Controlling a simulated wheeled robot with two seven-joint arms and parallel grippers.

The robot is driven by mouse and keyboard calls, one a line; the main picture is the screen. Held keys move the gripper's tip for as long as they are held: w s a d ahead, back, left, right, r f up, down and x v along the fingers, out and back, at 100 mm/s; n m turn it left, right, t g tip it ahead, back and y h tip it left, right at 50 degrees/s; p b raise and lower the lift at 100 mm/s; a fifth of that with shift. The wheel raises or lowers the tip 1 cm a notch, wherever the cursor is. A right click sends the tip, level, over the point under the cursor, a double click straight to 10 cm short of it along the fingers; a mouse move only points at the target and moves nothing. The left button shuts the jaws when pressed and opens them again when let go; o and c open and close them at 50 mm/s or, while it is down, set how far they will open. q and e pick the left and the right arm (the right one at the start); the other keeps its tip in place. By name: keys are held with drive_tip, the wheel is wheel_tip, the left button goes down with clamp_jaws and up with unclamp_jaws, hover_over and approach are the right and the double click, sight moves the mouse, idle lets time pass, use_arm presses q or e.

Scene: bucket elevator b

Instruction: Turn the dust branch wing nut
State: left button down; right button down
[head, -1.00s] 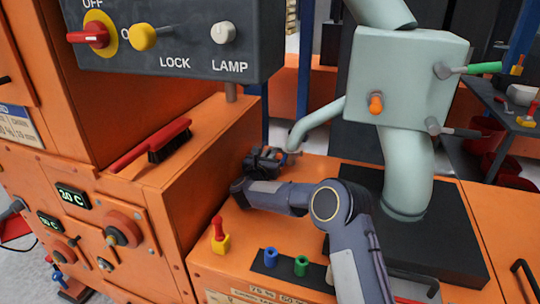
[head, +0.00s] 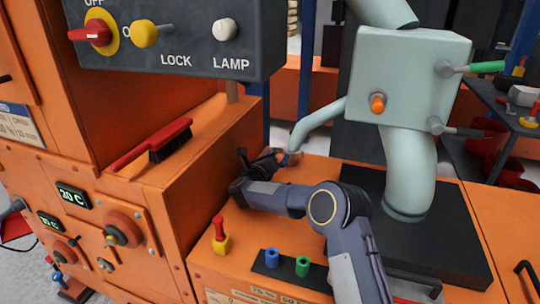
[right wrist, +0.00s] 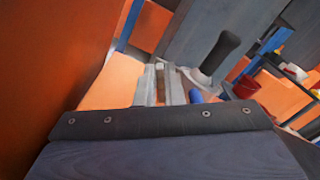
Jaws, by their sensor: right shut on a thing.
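The dust branch (head: 318,122) is the thin pale green pipe that bends down and left from the pale green box. My right gripper (head: 277,158) is at its lower end, beside the orange cabinet wall. A small blue part (head: 284,160) shows at the fingertips; it also shows right of the fingers in the right wrist view (right wrist: 196,97). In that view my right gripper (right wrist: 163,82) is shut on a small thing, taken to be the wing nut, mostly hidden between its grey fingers. My left gripper is not in view.
A pale green box (head: 408,78) with an orange knob stands right of the gripper on a dark base plate (head: 440,235). A red brush (head: 152,148) lies on the cabinet ledge at left. Blue and green knobs (head: 302,266) and a red-yellow one (head: 220,238) stand in front.

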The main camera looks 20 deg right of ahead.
drive_tip(key=shift+f+n, duration=0.1)
drive_tip(key=shift+n, duration=0.3)
drive_tip(key=c, duration=1.6)
unclamp_jaws()
drive_tip(key=shift+o, duration=0.2)
drive_tip(key=p+v, duration=0.2)
drive_tip(key=v, duration=0.5)
drive_tip(key=shift+a, duration=0.1)
drive_tip(key=shift+s+a, duration=0.2)
drive_tip(key=shift+s, duration=0.15)
